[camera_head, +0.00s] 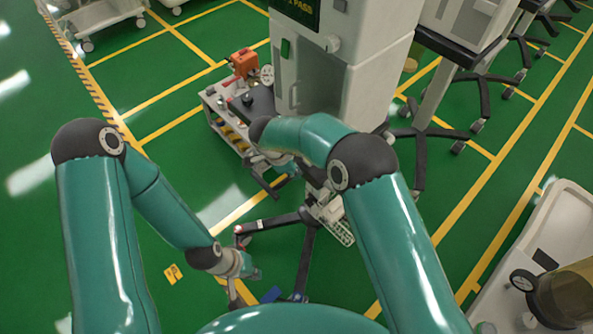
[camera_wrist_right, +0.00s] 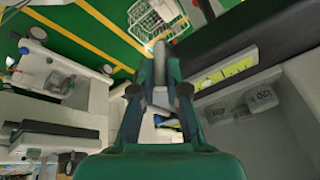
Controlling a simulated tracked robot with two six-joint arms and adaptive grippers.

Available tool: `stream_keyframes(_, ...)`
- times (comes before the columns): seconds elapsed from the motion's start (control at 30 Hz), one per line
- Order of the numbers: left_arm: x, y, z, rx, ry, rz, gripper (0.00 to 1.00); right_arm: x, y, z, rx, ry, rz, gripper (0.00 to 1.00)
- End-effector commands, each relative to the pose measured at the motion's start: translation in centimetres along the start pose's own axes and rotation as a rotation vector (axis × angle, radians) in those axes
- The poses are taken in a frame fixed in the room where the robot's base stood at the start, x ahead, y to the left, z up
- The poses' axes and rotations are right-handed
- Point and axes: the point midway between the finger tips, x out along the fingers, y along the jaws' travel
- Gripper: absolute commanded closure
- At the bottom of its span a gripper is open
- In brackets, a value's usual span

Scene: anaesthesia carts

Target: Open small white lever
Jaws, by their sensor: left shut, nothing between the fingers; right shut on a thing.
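My right gripper (camera_wrist_right: 160,85) is shut in the right wrist view, its dark fingers converging in front of the machine. A small pale piece (camera_wrist_right: 168,122) shows between the fingers. It looks like the small white lever, but most of it is hidden by the fingers. In the head view my right arm's wrist blocks sight of that gripper and of the lever, in front of the white anaesthesia machine (camera_head: 372,75). My left gripper (camera_head: 246,272) is shut and empty, low at the left near the dark legs of a wheeled base.
A small cart (camera_head: 218,100) with an orange device (camera_head: 243,62) stands left of the machine. A white wire basket (camera_head: 334,222) hangs low near the right forearm. More wheeled carts stand at right.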

Motion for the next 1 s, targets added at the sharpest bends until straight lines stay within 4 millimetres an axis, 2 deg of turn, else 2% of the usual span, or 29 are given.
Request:
stream_keyframes(0.4,0.0,0.0,0.0,0.0,0.0,0.0,1.0,0.2,0.2,0.3,-0.005,0.0,0.01,1.0)
stream_keyframes(0.43,0.0,0.0,0.0,0.0,0.0,0.0,1.0,0.2,0.2,0.3,-0.005,0.0,0.01,0.85)
stream_keyframes(0.5,0.0,0.0,0.0,0.0,0.0,0.0,1.0,0.2,0.2,0.3,-0.005,0.001,0.011,0.76)
stream_keyframes(0.83,-0.1,0.0,0.0,0.0,0.0,0.0,1.0,-0.2,0.0,0.1,-0.002,0.003,0.007,0.76)
stream_keyframes(1.0,-0.1,0.0,0.0,0.0,0.0,0.0,1.0,-2.0,0.0,0.1,-0.003,0.003,0.006,0.76)
